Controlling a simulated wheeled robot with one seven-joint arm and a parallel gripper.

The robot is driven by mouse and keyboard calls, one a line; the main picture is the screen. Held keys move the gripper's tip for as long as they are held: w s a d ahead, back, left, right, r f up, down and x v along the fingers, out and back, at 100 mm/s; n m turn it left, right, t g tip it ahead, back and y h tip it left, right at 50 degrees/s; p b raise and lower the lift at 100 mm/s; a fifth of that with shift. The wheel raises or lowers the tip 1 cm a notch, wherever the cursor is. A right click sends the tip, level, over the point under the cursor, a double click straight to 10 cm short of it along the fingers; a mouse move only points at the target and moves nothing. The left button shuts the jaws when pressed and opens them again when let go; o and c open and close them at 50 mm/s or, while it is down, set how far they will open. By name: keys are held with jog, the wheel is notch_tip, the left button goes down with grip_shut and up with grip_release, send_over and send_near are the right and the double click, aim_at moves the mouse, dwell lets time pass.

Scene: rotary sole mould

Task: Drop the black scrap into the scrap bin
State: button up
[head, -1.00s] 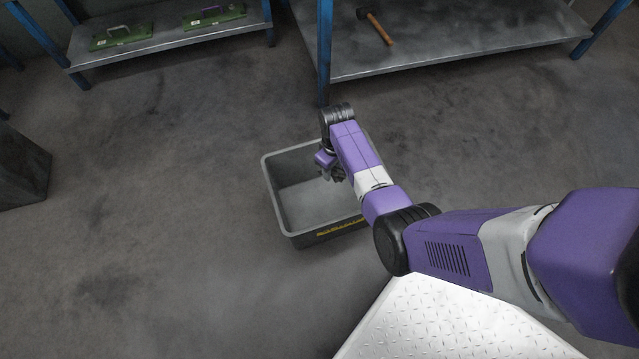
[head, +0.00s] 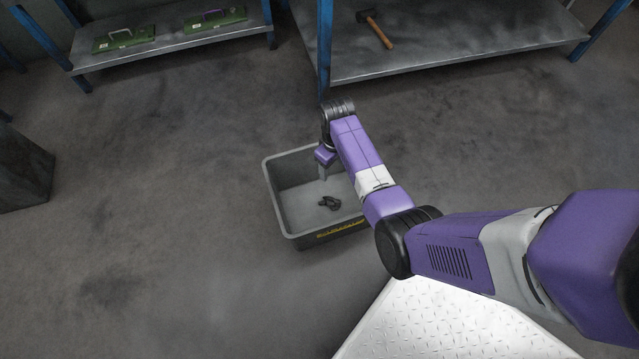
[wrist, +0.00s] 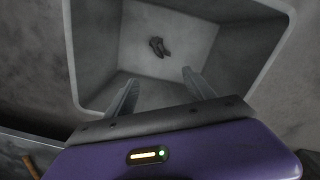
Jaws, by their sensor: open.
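The black scrap (head: 330,203) lies on the floor of the grey scrap bin (head: 274,190). In the wrist view the scrap (wrist: 159,47) shows as a small dark lump inside the bin (wrist: 90,60), apart from my fingers. My gripper (wrist: 158,88) is open and empty, its two fingers spread over the bin's opening. In the head view my gripper (head: 325,170) hangs over the far part of the bin and is partly hidden by my arm.
A metal shelf (head: 450,52) with a hammer (head: 377,28) stands behind the bin. Another shelf (head: 170,45) at the back left holds green cases (head: 124,39). The floor left of the bin is clear.

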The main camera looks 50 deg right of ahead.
notch_tip(320, 180, up, 4)
jog(key=shift+p, duration=0.55)
